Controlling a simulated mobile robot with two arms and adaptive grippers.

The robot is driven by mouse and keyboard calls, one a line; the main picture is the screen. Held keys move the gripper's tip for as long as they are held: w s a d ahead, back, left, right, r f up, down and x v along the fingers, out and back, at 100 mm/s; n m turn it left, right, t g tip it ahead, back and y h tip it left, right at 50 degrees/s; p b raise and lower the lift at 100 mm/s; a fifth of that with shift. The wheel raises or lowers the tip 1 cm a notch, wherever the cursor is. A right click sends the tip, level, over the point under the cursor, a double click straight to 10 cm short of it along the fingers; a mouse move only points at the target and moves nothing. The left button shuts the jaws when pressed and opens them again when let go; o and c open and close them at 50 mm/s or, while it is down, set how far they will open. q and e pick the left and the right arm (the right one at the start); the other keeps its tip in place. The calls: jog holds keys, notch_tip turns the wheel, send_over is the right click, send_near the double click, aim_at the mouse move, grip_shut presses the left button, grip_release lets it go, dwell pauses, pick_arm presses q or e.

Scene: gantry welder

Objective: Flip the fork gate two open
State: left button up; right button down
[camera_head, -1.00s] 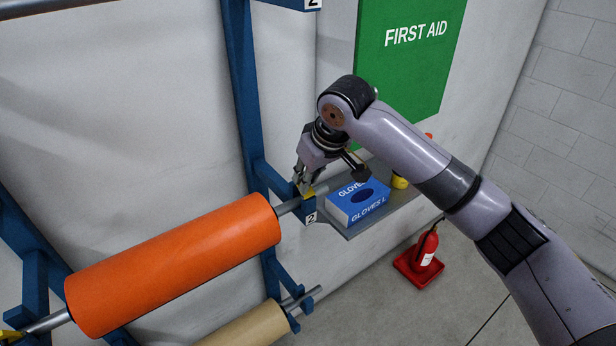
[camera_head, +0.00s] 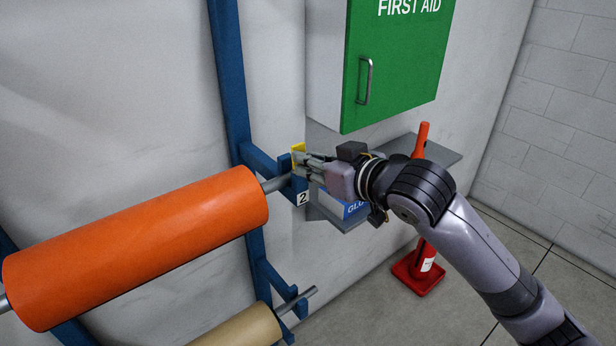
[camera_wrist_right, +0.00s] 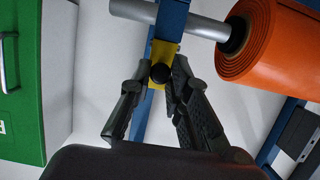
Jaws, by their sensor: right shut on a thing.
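The yellow fork gate two (camera_head: 298,156) stands at the end of the blue fork arm marked 2 (camera_head: 303,198). It also shows in the right wrist view (camera_wrist_right: 161,52), with a dark round knob (camera_wrist_right: 160,73) on it. My right gripper (camera_head: 304,165) comes at it from the right. Its fingers are shut on the gate, on either side of the knob in the right wrist view (camera_wrist_right: 158,80). The gate looks raised above the steel bar (camera_head: 277,183) of the orange roll (camera_head: 140,245). The fingers partly hide the gate. My left gripper is not in view.
A green first aid cabinet (camera_head: 400,70) hangs above and right of the gate. A grey shelf (camera_head: 440,150) with a blue glove box (camera_head: 354,208) lies behind my right gripper. A tan roll (camera_head: 238,330) sits below.

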jog(key=shift+s+d+f+t+y+b, duration=0.15)
jog(key=shift+f+t+y+b, duration=0.4)
jog(key=shift+b, duration=1.1)
jog(key=shift+s+d+f+t+y+b, duration=0.2)
jog(key=shift+t+y+b, duration=0.45)
jog(key=shift+t+b, duration=0.7)
jog(key=shift+s+f+t+y+b, duration=0.1)
jog(key=shift+f+t+y+b, duration=0.45)
jog(key=shift+b, duration=1.4)
jog(key=shift+r, duration=0.1)
jog(key=c, duration=1.5)
grip_release()
jog(key=shift+c, duration=0.2)
jog(key=v, duration=1.2)
